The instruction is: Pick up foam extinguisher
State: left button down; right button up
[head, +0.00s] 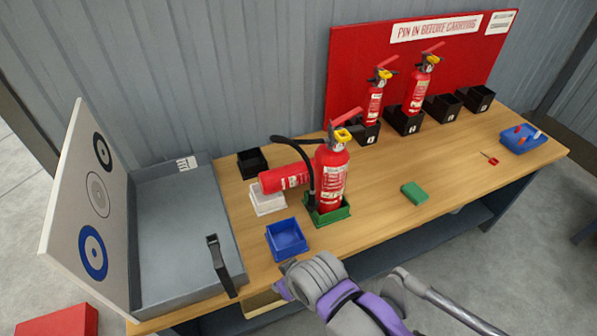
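A large red extinguisher (331,178) with a yellow collar and black hose stands upright in a green tray (332,217). A smaller red cylinder (285,178) lies on its side on a white tray (268,203), partly behind the hose. Two more red extinguishers, one left (374,104) and one right (418,88), stand upright in black boxes at the back. The labels are too small to tell which is foam. My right gripper (287,279) is at the table's front edge, near the blue tray and apart from the extinguishers; its fingers are mostly hidden. My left gripper is not in view.
An empty blue tray (287,240) sits in front of the white tray. A grey case (180,240) with an upright target board (92,200) fills the left. A green block (414,193), a red pin (491,159) and a blue bin (523,140) lie right. The table's right front is mostly clear.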

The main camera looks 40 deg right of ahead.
aim_at(285, 177)
jog(key=k+l, duration=0.1)
jog(key=l, duration=0.9)
jog(key=k+l, duration=0.15)
jog(key=l, duration=0.9)
jog(key=i+l+u, duration=0.1)
jog(key=l, duration=0.3)
jog(key=i, duration=0.1)
